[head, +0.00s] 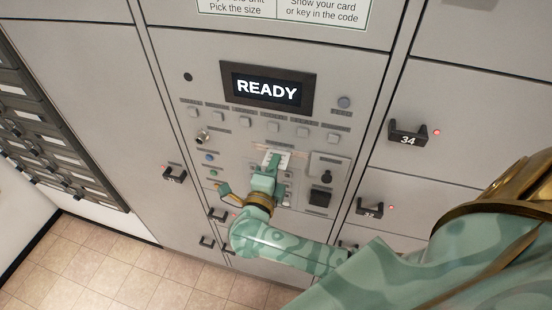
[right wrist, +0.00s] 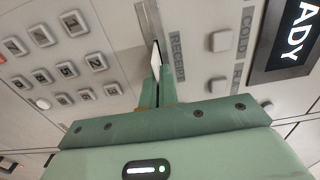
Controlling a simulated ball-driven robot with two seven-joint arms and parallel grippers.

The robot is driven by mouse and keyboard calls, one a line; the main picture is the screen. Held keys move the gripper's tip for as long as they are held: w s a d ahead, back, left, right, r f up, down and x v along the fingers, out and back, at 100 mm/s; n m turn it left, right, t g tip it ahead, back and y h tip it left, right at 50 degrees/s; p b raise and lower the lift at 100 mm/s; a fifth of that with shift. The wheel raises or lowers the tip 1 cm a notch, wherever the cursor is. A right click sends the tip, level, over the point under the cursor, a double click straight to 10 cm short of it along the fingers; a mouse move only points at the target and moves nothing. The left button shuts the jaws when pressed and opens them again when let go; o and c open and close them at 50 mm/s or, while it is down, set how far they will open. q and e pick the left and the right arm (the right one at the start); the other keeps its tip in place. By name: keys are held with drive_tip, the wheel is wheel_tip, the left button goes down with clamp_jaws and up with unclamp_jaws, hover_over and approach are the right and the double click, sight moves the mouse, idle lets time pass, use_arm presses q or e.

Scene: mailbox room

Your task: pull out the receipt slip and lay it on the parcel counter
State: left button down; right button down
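The receipt slip (right wrist: 155,62) is a small white strip at the receipt slot (right wrist: 150,22) of the locker's control panel. My right gripper (right wrist: 159,88) is at the panel with its two green fingers close together on the slip, right in front of the slot. In the head view the right gripper (head: 272,163) covers part of the panel below the READY screen, and the slip is hard to make out there. How much of the slip is still inside the slot cannot be told. My left gripper and the parcel counter are not in view.
The READY screen (head: 267,91) sits above a row of buttons. The keypad (right wrist: 67,68) is beside the slot. Locker doors with dark handles, such as door 34 (head: 408,137), flank the panel. The tiled floor (head: 75,262) is clear at lower left.

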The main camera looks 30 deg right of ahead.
drive_tip(key=p+v, duration=0.1)
drive_tip(key=v, duration=0.6)
idle(0.5)
drive_tip(key=shift+s+a, duration=0.1)
wheel_tip(320, 180, down, 13)
drive_tip(key=s+n+t+y+b, duration=0.2)
drive_tip(key=n+t+y+b, duration=0.4)
drive_tip(key=b, duration=1.8)
drive_tip(key=n+y, duration=0.4)
drive_tip(key=y, duration=0.3)
drive_tip(key=shift+a+y, duration=0.35)
drive_tip(key=shift+y, duration=0.05)
drive_tip(key=shift+r, duration=0.1)
